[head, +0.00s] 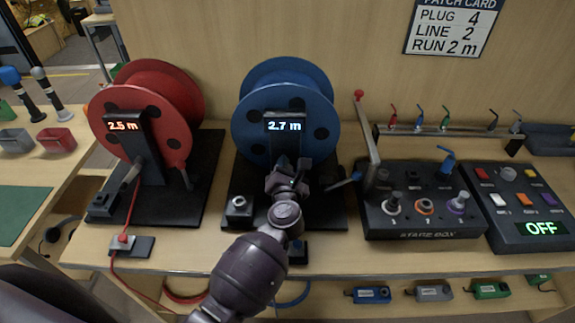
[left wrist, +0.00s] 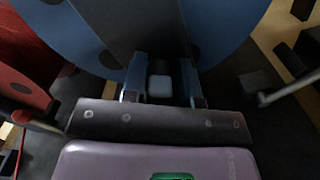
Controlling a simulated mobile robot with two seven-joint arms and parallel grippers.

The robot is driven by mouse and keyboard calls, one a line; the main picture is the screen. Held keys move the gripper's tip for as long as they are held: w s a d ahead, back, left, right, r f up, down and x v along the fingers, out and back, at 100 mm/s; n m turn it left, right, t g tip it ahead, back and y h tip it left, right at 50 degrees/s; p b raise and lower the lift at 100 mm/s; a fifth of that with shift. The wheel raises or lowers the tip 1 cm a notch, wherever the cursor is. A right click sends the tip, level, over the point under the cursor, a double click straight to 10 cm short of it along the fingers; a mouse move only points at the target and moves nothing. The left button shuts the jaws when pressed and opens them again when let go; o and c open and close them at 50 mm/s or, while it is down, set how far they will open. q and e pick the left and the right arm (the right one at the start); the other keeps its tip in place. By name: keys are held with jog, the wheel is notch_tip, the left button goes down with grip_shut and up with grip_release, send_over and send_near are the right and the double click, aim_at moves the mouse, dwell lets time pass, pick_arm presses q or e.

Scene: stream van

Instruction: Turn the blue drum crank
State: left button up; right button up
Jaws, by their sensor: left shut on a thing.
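My left gripper (head: 287,172) is low in front of this post. In the left wrist view its two fingers (left wrist: 161,88) close around a small dark piece with a light grey end (left wrist: 160,86), which looks like the grip of the blue drum crank. The gripper hides most of the crank in the head view. The blue drum (left wrist: 228,30) fills the background there. My right gripper is not in view.
The red drum (head: 140,110), reading 2.5 m, stands to the left. A stage box (head: 425,232) with an upright lever (head: 368,130) stands close on the right, beside a button panel (head: 520,238) showing OFF.

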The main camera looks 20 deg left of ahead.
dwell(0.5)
pick_arm(q)
jog(key=shift+m, duration=0.3)
jog(key=shift+p, duration=0.3)
jog(key=shift+d, duration=0.1)
jog(key=o, duration=0.8)
jog(key=shift+c, duration=0.2)
jog(key=v, duration=1)
jog(key=shift+s, duration=0.4)
